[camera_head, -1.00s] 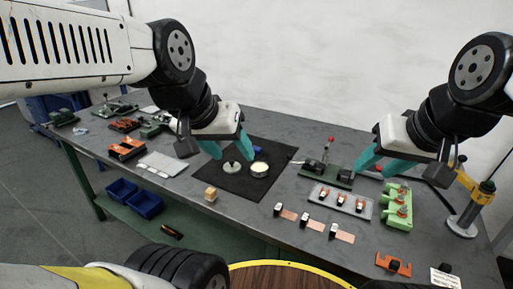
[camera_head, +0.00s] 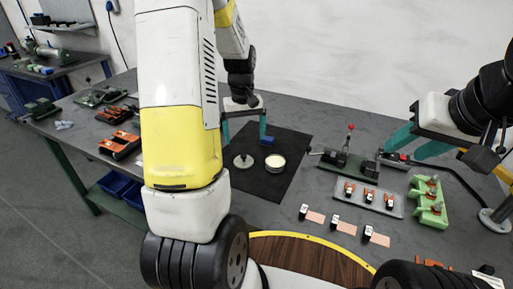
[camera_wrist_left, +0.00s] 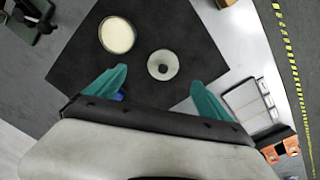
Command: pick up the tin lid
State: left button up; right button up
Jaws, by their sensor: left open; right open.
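The tin lid (camera_head: 243,161), a pale grey disc with a dark knob, lies on the black mat (camera_head: 262,185). It also shows in the left wrist view (camera_wrist_left: 163,66). The open tin (camera_head: 275,163), with a cream-coloured inside, stands just right of it, apart. My left gripper (camera_head: 244,134) is open and empty, its teal fingers pointing down above the far side of the mat. In the left wrist view the lid lies just beyond the fingertips (camera_wrist_left: 159,77), towards the right finger. My right gripper (camera_head: 403,154) is open and empty at the right, near the dark-green fixture.
A small blue object (camera_head: 267,141) is close to the left gripper's finger. Right of the mat are a dark-green fixture (camera_head: 347,164), a grey tray (camera_head: 367,197) with orange parts, and a green block (camera_head: 430,203). Copper strips (camera_head: 346,227) lie in front.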

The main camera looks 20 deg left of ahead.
aim_at(244, 155)
pick_arm(q)
jog(key=f, duration=0.6)
jog(key=a+f, duration=0.1)
jog(key=f, duration=0.3)
jog(key=shift+w+f, duration=0.1)
jog(key=shift+w, duration=0.15)
jog(key=c, duration=1.4)
